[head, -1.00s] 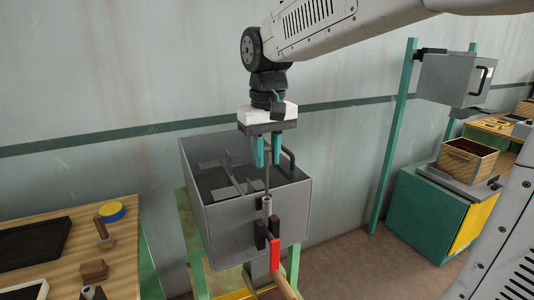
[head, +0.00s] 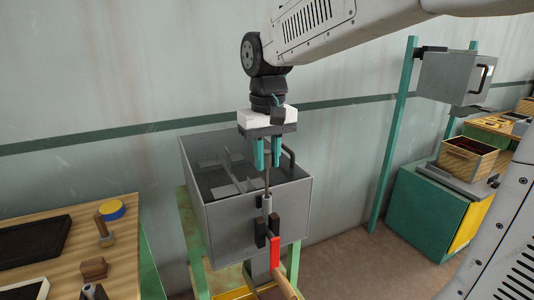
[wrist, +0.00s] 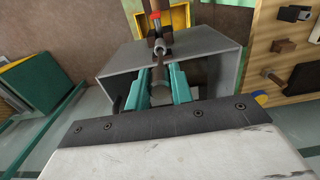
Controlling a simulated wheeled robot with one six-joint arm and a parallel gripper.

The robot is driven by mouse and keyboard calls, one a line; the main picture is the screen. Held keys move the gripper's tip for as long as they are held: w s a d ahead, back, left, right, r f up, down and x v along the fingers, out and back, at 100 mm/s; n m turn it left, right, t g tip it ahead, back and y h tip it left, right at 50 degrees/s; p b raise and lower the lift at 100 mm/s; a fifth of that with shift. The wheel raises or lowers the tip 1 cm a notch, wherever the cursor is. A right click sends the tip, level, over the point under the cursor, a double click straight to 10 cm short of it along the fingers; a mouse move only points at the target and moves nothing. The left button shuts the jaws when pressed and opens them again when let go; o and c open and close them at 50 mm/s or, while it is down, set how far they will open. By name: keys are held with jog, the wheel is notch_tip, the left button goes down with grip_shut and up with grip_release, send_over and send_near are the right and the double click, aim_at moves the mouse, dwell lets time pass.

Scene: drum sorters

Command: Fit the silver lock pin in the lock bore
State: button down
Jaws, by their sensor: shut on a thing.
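My gripper (head: 265,167) is shut on the silver lock pin (head: 267,181), a thin upright rod hanging below the teal fingers. In the wrist view, the gripper (wrist: 160,88) has the pin (wrist: 159,73) between its fingers. The lock bore (head: 267,204) is a short grey upright tube on the front of a grey open-topped box; it also shows in the wrist view (wrist: 161,47). The pin's lower end meets the top of the bore in the head view. I cannot tell whether it has entered.
The grey box (head: 225,220) stands on a green frame, with dark clamp pieces and a red-and-wood handle (head: 275,254) below the bore. A wooden bench (head: 125,240) with small parts lies left. A green post (head: 396,140) and green cabinet (head: 425,215) stand right.

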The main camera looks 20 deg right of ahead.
aim_at(267, 197)
jog(key=shift+f, duration=4)
jog(key=c, duration=1.1)
grip_release()
jog(key=shift+c, duration=0.2)
jog(key=shift+r, duration=0.1)
notch_tip(267, 197, up, 8)
jog(key=shift+f, duration=0.15)
jog(key=shift+s+f, duration=0.15)
jog(key=shift+f, duration=0.1)
jog(key=s+d+f, duration=0.1)
jog(key=s+f, duration=0.1)
jog(key=s, duration=0.8)
jog(key=s+d+f+t, duration=0.1)
jog(key=s+d+f, duration=0.1)
jog(key=s, duration=0.9)
jog(key=shift+s+f, duration=0.2)
jog(key=shift+f, duration=0.15)
